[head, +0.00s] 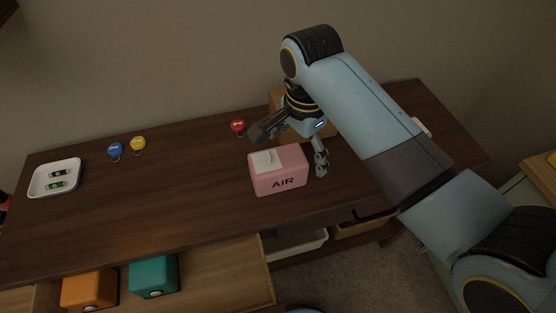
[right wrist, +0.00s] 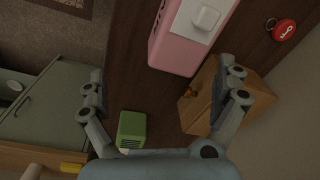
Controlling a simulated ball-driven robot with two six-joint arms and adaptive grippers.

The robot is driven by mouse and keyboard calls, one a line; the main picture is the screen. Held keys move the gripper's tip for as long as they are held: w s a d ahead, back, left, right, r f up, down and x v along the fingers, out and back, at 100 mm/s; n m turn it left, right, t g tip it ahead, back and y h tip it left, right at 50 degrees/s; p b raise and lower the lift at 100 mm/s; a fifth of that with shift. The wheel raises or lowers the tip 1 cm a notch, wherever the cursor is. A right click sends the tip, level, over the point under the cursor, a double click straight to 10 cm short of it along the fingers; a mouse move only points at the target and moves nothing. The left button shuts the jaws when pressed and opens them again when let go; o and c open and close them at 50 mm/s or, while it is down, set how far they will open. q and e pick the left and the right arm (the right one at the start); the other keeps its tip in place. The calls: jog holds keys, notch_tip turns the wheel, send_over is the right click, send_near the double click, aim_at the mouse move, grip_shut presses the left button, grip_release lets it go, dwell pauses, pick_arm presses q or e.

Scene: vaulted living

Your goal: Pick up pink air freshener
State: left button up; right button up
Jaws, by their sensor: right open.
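The pink air freshener (head: 280,180) is a box marked AIR with a white top patch. It stands on the dark wooden sideboard, right of the middle in the head view. In the right wrist view its pink body (right wrist: 178,50) is at the top, ahead of the fingers. My right gripper (head: 291,149) is open and empty, with one finger behind the box and the other just to its right in the head view. In the right wrist view its spread fingertips (right wrist: 162,73) lie short of the box; I cannot tell any contact. My left gripper is not in view.
A wooden box (right wrist: 228,97) stands close behind my right gripper. A green box (right wrist: 132,131) is nearby. Red (head: 238,126), yellow (head: 138,143) and blue (head: 115,150) key tags and a white tray (head: 69,167) lie left. An open drawer (head: 215,275) holds orange and teal boxes.

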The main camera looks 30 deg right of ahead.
aim_at(278, 159)
jog(key=w+m, duration=0.1)
jog(key=w+a+r+m, duration=0.1)
jog(key=w+r+m, duration=0.1)
jog(key=shift+w+a+m+g, duration=0.25)
jog(key=shift+a+m+g, duration=0.05)
jog(key=shift+a, duration=0.1)
jog(key=shift+w+a+r+m, duration=0.15)
jog(key=shift+w+m, duration=0.1)
jog(key=shift+m, duration=0.15)
notch_tip(278, 159, down, 5)
jog(key=shift+f, duration=0.2)
jog(key=f, duration=0.5)
jog(key=shift+s+a+f, duration=0.1)
jog(key=shift+a, duration=0.2)
jog(key=shift+c, duration=0.4)
jog(key=c, duration=1.2)
